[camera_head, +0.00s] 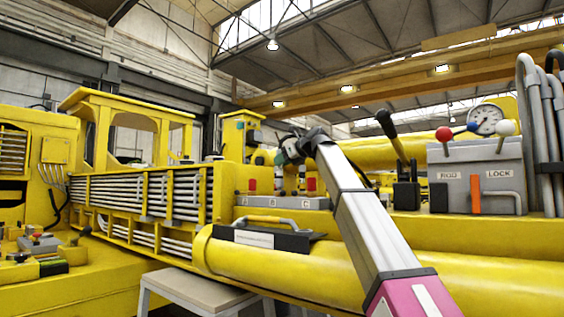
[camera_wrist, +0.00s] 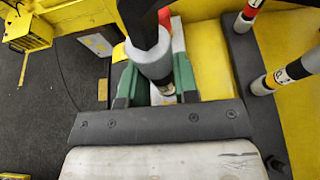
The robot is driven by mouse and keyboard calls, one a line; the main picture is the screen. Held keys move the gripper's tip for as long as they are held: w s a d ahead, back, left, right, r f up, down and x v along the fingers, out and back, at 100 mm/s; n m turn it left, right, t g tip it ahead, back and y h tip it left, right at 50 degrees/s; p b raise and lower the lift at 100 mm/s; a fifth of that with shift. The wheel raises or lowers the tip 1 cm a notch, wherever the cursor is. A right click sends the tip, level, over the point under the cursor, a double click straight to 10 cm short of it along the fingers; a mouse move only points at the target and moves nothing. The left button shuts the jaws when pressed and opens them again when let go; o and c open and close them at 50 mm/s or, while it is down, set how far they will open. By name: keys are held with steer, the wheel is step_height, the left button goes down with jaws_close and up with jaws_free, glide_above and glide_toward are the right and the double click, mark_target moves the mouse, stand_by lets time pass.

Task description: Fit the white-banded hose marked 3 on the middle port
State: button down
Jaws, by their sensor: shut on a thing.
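In the wrist view my gripper (camera_wrist: 155,84) has its green fingers on both sides of a pale grey hose end (camera_wrist: 151,62) on a black hose. It is shut on this hose end. A dark label shows low on it, but its number cannot be read. In the head view my gripper (camera_head: 292,150) is above the grey port block (camera_head: 285,203), which has letter plates on its front. The middle port is hard to make out there. Whether the held hose end touches a port cannot be told.
Two other banded hose ends (camera_wrist: 281,77) stand at the right of the wrist view, close to my gripper. In the head view a lever (camera_head: 393,135) and a grey LOCK panel with a gauge (camera_head: 486,119) stand right of my arm. A yellow cylinder (camera_head: 300,267) runs below.

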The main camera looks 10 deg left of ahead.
steer(key=shift+f, duration=0.6)
steer(key=c, duration=0.8)
jaws_free()
steer(key=v, duration=1)
steer(key=shift+s+d+r, duration=0.1)
steer(key=shift+d+r, duration=0.05)
steer(key=shift+d, duration=0.2)
